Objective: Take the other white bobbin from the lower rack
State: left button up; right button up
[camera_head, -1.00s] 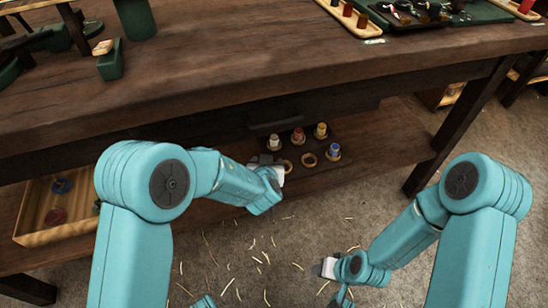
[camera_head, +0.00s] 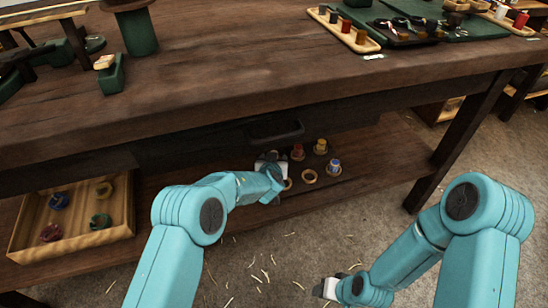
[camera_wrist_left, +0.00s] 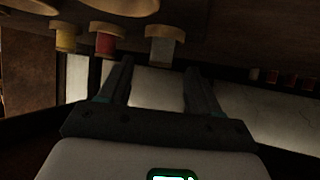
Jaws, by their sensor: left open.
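In the left wrist view the white bobbin (camera_wrist_left: 163,46) stands just beyond the fingertips of my left gripper (camera_wrist_left: 158,72), roughly in line with the gap between them. The gripper is open, with nothing between its fingers. In the head view my left gripper (camera_head: 270,166) is at the left end of the lower rack (camera_head: 345,152) and hides the white bobbin. My right gripper (camera_head: 327,288) is low over the floor; its fingers are too small to read.
Beside the white bobbin stand a red bobbin (camera_head: 298,152) and a yellow bobbin (camera_head: 320,147). A blue bobbin (camera_head: 334,168) sits in front, next to an empty ring (camera_head: 309,177). The tabletop (camera_head: 230,75) overhangs the rack. A wooden tray (camera_head: 90,243) lies left on the shelf.

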pick_arm(q)
jog(key=shift+x, duration=1.6)
jog(key=c, duration=1.1)
